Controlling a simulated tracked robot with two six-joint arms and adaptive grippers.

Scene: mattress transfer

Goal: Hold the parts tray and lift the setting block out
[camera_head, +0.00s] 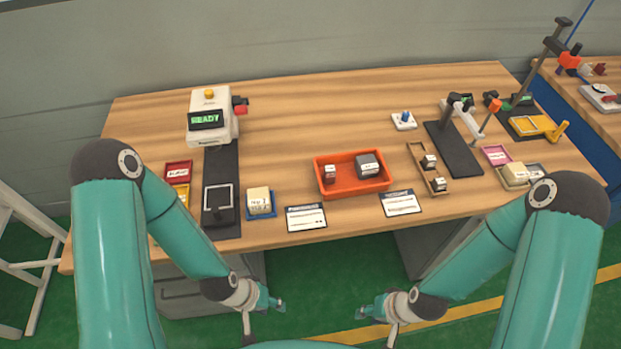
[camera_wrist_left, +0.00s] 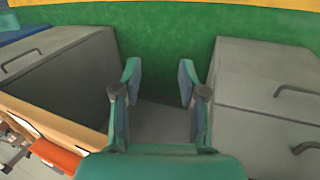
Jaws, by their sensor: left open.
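The orange-red parts tray (camera_head: 355,195) sits near the front middle of the wooden table. It holds a larger dark grey block with a white label (camera_head: 369,165) on its right and a smaller dark reddish block with a white label (camera_head: 330,175) on its left. I cannot tell from the labels which is the setting block. My left gripper (camera_head: 263,315) is open and empty, below and in front of the table edge. Its spread fingers show in the left wrist view (camera_wrist_left: 158,82). My right gripper (camera_head: 377,323) also hangs before the table, its fingers apart and empty.
Two label cards (camera_head: 306,218) (camera_head: 400,203) lie before the tray. A wooden rack (camera_head: 428,168) stands right. The table behind the tray is mostly clear.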

